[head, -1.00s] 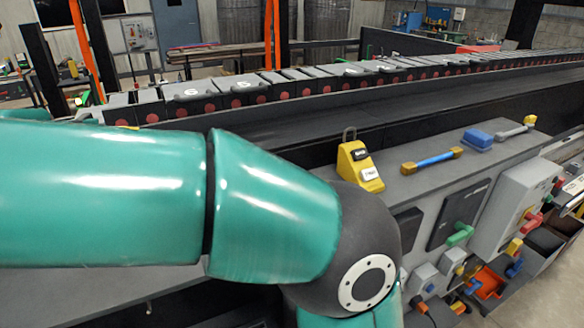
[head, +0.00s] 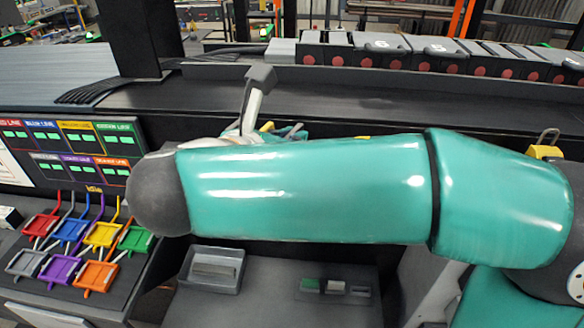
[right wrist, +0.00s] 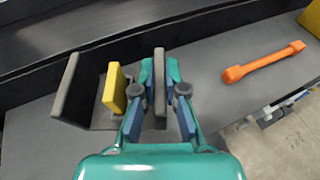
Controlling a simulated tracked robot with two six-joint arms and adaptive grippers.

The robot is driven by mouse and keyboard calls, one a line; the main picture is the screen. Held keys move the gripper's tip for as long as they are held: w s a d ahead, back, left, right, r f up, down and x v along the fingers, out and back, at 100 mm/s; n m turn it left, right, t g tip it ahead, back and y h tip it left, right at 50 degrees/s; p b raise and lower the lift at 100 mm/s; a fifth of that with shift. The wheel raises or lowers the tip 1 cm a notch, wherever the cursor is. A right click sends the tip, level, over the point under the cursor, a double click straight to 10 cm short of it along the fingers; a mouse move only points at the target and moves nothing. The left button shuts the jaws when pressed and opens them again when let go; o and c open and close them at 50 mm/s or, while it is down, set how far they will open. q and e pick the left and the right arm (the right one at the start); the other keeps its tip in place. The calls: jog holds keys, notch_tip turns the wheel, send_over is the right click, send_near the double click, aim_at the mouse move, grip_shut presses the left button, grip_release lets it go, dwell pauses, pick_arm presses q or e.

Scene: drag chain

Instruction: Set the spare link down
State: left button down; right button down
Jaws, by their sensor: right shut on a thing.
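In the right wrist view my right gripper (right wrist: 160,97) is shut on a dark grey plate-like piece, the spare link (right wrist: 160,66), which stands upright between the blue-and-teal fingers. In the head view my teal right arm crosses the picture and hides most of the right gripper (head: 292,132); only bits of it show above the forearm. I cannot make out the link there. A grey bracket (right wrist: 70,84) with an upright plate and a yellow block (right wrist: 115,88) stand just left of the fingers in the wrist view. Whether the link touches the bench cannot be told. My left gripper is not in view.
An orange bar (right wrist: 264,61) lies on the grey bench right of the gripper, with free surface between. A drag chain (head: 380,50) with red dots runs along the back. Coloured levers and trays (head: 100,235) sit front left, under a lit panel (head: 80,150).

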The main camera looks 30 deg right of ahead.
notch_tip(320, 180, down, 6)
jog(key=shift+r, duration=0.2)
jog(key=shift+f, duration=0.2)
jog(key=shift+f, duration=0.15)
jog(key=c, duration=1.2)
grip_release()
